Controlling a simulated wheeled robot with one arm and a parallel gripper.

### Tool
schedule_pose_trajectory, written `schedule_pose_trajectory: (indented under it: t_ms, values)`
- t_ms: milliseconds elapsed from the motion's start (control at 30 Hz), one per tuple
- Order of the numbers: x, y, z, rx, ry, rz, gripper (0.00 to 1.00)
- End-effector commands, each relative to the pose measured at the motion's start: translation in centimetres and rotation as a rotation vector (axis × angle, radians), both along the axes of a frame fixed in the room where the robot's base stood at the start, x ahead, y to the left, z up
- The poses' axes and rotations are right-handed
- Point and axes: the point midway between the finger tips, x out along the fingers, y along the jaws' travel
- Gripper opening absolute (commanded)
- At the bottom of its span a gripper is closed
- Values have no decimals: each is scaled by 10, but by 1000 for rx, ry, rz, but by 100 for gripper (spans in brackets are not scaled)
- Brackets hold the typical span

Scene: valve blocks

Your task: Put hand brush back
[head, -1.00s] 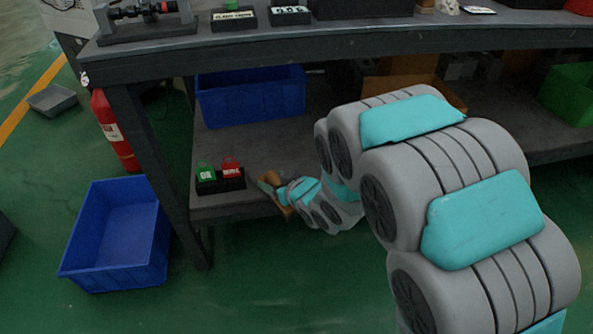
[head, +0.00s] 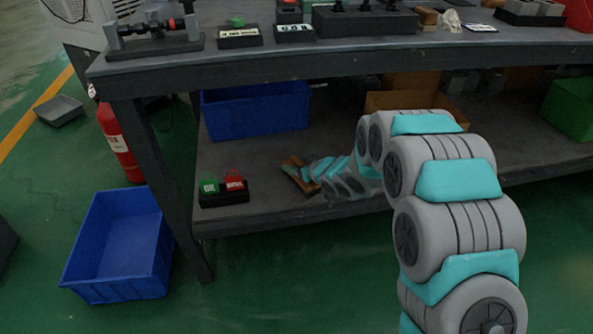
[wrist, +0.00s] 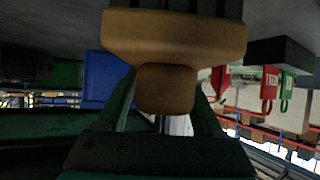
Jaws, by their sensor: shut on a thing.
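The hand brush (wrist: 175,38) fills the top middle of the wrist view, with a wide brown body and a short brown handle part below it. My gripper (wrist: 165,86) is shut on that handle part, one dark finger on each side. In the head view the brush (head: 297,178) is a small brown shape at my arm's end, over the lower shelf (head: 265,200). My gripper (head: 308,173) is small there and partly hidden by my wrist. I cannot tell whether the brush touches the shelf.
A black block with green and red tags (head: 224,193) sits left of the brush. A blue bin (head: 256,110) and an orange-brown box (head: 385,102) are behind on the shelf. The tabletop (head: 300,48) hangs above. A blue crate (head: 122,245) and a fire extinguisher (head: 118,142) stand left on the floor.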

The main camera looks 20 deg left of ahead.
Motion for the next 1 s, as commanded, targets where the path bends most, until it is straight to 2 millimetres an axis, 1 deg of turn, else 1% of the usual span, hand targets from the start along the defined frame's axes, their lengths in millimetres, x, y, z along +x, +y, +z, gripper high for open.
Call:
schedule_pose_trajectory:
  t_ms: [33,100,167,400,533,567,800,1000]
  values:
    - [0,-1,-10,-2,3,-2,0]
    - [0,-1,-19,-2,2,0,0]
    - [0,0,-24,-1,1,-1,0]
    - [0,0,-23,1,-1,-1,0]
    - [0,0,-27,0,0,0,0]
    - [0,0,-26,1,-1,0,71]
    - [0,0,-26,0,0,0,98]
    - [0,0,-26,0,0,0,98]
